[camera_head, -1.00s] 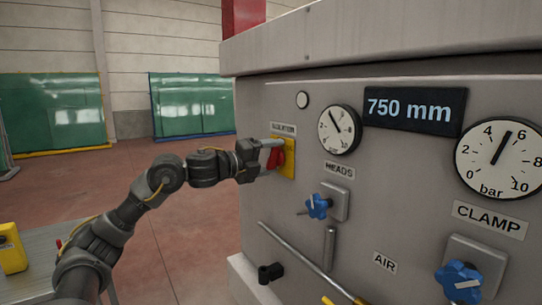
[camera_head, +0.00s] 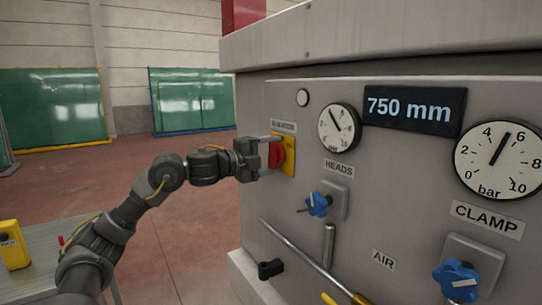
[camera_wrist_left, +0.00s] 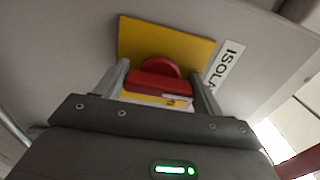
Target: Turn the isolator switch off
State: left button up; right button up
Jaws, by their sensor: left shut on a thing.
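The isolator switch has a red handle (camera_head: 276,154) on a yellow plate (camera_head: 289,156), on the left end of the grey machine panel under the isolator label (camera_head: 284,127). My left gripper (camera_head: 272,154) is at the switch, its fingers on either side of the red handle. In the left wrist view the red handle (camera_wrist_left: 159,82) lies between the two fingers, in front of the yellow plate (camera_wrist_left: 205,50), and the gripper (camera_wrist_left: 158,90) is shut on it. The fingers hide part of the handle. My right gripper is in neither view.
To the right on the panel are the heads gauge (camera_head: 339,126), a blue heads knob (camera_head: 318,204), a 750 mm display (camera_head: 415,109), the clamp gauge (camera_head: 497,159) and a blue clamp knob (camera_head: 457,281). A slanting rod (camera_head: 300,258) runs low along the panel. Open floor (camera_head: 190,240) lies left of it.

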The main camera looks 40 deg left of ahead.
pick_arm(q)
jog(key=o, duration=1)
jog(key=shift+c, duration=0.2)
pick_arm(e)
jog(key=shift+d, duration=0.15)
pick_arm(q)
jog(key=b+v, duration=0.9)
jog(key=v, duration=0.1)
jog(key=shift+s+a, duration=0.15)
jog(key=shift+s, duration=0.2)
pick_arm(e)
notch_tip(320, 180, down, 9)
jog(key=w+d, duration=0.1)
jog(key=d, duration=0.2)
